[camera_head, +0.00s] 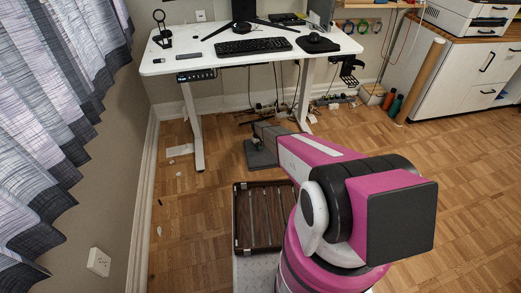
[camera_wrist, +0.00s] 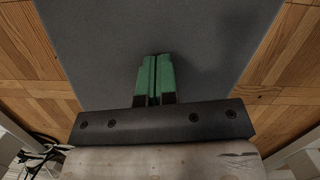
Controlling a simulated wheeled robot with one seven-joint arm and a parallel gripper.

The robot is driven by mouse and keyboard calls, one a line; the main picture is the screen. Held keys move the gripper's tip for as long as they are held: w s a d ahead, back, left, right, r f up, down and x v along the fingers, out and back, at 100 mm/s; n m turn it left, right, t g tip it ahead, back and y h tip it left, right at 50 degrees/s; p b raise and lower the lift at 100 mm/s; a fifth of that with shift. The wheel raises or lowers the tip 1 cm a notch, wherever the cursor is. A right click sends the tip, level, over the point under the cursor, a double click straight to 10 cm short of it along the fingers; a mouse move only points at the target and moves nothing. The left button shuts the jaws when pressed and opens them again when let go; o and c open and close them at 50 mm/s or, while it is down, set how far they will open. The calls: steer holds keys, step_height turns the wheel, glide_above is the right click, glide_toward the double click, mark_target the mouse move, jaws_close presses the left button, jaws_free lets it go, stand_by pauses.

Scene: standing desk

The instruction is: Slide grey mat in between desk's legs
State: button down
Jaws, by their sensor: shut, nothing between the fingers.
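The grey mat (camera_head: 262,157) lies on the wooden floor in front of the desk in the head view, partly hidden by my arm. In the wrist view the grey mat (camera_wrist: 200,35) fills the top middle. My gripper (camera_wrist: 155,62) is shut and empty, its green fingertips over the mat; I cannot tell if they touch it. The white desk (camera_head: 190,70) stands at the back. Its left leg (camera_head: 194,125) and right leg (camera_head: 304,95) show, with the mat just in front of the gap between them.
Cables and a power strip (camera_head: 333,99) lie by the wall near the right leg. A paper (camera_head: 180,150) lies left of the left leg. A dark slatted tray (camera_head: 241,215) is nearer me.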

steer(key=w+a, duration=0.1)
steer(key=w, duration=0.1)
steer(key=w+a+f, duration=0.1)
steer(key=w, duration=0.2)
steer(key=w+a, duration=0.1)
steer(key=w, duration=0.1)
steer(key=shift+w+f, duration=0.35)
steer(key=shift+w, duration=0.05)
steer(key=shift+r, duration=0.9)
